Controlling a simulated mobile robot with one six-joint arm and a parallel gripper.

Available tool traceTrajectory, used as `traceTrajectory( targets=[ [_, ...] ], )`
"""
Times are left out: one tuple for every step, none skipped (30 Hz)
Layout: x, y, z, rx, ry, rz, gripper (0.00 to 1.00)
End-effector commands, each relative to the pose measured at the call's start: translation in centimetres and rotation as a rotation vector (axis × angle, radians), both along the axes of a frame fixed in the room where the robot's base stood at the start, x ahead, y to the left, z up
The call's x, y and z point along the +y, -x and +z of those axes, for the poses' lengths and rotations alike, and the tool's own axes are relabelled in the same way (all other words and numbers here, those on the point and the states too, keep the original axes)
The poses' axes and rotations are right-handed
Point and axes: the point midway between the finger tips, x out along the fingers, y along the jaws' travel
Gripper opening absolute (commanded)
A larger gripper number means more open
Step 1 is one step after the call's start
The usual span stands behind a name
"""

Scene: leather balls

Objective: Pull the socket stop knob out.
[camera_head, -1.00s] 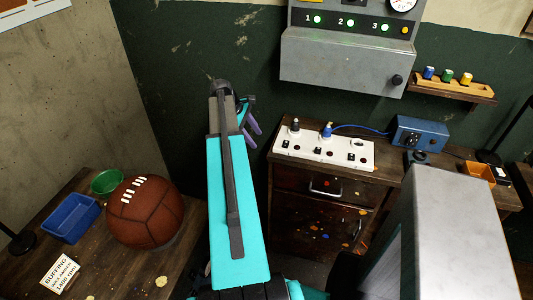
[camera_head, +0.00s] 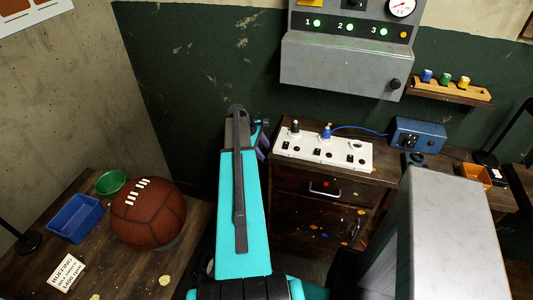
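A white socket strip (camera_head: 325,150) lies on the dark wooden cabinet, with a dark plug (camera_head: 294,129) at its left and a blue plug (camera_head: 326,131) near its middle. Small dark and red spots show along its front. A round black knob (camera_head: 394,84) sits at the lower right of the grey wall panel (camera_head: 335,66). I cannot tell which part is the socket stop knob. My gripper (camera_head: 263,145) has purple fingers, mostly hidden behind my turquoise arm, just left of the strip and apart from it. Its opening is not clear.
A blue box (camera_head: 417,133) with a cable stands right of the strip. A wall shelf (camera_head: 450,91) holds coloured pieces. A brown leather ball (camera_head: 148,213), a blue tray (camera_head: 75,218) and a green bowl (camera_head: 111,183) are on the left table. A grey block-like body (camera_head: 450,230) fills the lower right.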

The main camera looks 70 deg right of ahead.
Motion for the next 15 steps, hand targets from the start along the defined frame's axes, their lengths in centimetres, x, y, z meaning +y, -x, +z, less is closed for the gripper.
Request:
traceTrajectory(
  targets=[
    [-0.08, 0.13, -0.25, 0.0, -0.001, 0.0, 0.46],
    [-0.12, 0.19, -0.37, 0.0, 0.0, 0.0, 0.46],
    [-0.16, 0.25, -0.5, 0.0, 0.0, 0.0, 0.46],
    [-0.17, 0.29, -0.59, 0.0, 0.0, -0.001, 0.46],
    [-0.19, 0.32, -0.65, 0.0, 0.0, -0.001, 0.46],
    [-0.19, 0.35, -0.72, 0.0, 0.0, -0.001, 0.46],
    [-0.2, 0.36, -0.75, 0.0, 0.0, -0.001, 0.46],
    [-0.21, 0.38, -0.77, 0.0, 0.0, -0.001, 0.46],
    [-0.21, 0.39, -0.79, 0.0, 0.0, -0.001, 0.46],
    [-0.21, 0.39, -0.79, 0.0, 0.0, -0.001, 0.46],
    [-0.21, 0.39, -0.79, 0.0, 0.0, -0.001, 0.46],
    [-0.21, 0.4, -0.78, 0.0, 0.0, -0.001, 0.46],
    [-0.21, 0.4, -0.78, 0.0, 0.0, -0.001, 0.46],
    [-0.21, 0.4, -0.78, 0.0, 0.0, -0.001, 0.46],
    [-0.21, 0.41, -0.79, 0.0, 0.0, -0.001, 0.43]
  ],
)
